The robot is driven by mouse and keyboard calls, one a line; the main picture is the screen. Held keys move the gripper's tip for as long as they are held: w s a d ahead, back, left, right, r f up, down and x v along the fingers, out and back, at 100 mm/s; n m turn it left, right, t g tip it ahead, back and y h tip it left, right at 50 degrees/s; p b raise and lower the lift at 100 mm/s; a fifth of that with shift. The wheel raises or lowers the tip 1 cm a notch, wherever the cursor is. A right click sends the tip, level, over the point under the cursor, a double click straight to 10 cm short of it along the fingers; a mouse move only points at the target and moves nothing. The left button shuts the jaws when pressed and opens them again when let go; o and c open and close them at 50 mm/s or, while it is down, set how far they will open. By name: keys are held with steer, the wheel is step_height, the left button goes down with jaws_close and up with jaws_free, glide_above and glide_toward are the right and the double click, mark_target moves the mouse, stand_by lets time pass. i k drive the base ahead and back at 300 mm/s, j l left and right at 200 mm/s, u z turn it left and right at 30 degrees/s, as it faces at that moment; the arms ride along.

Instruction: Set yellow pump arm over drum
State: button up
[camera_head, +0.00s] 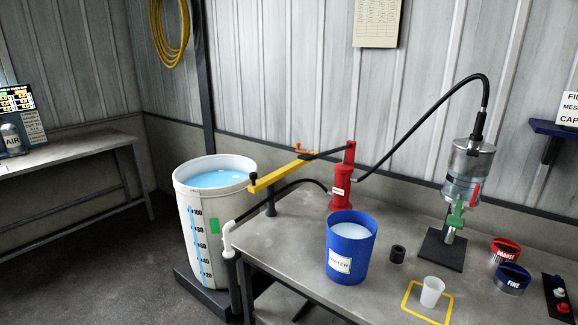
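The yellow pump arm (276,176) is a straight bar that slants from near the red pump (341,190) down to the left. Its free left end overlaps the right rim of the white drum (190,215) in the picture; I cannot tell whether it is above the rim or in front of it. A small orange piece (304,150) sits near the arm's far end, and a dark rod runs from there to the pump's top. The drum stands left of the bench and holds pale blue liquid. My gripper is not in view.
Black hoses join the pump to the column and to a white pipe (229,238) beside the drum.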

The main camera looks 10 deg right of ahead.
mark_target(255, 187)
steer(key=i+j+z, duration=0.15)
steer(key=i+j, duration=0.9)
steer(key=i, duration=0.1)
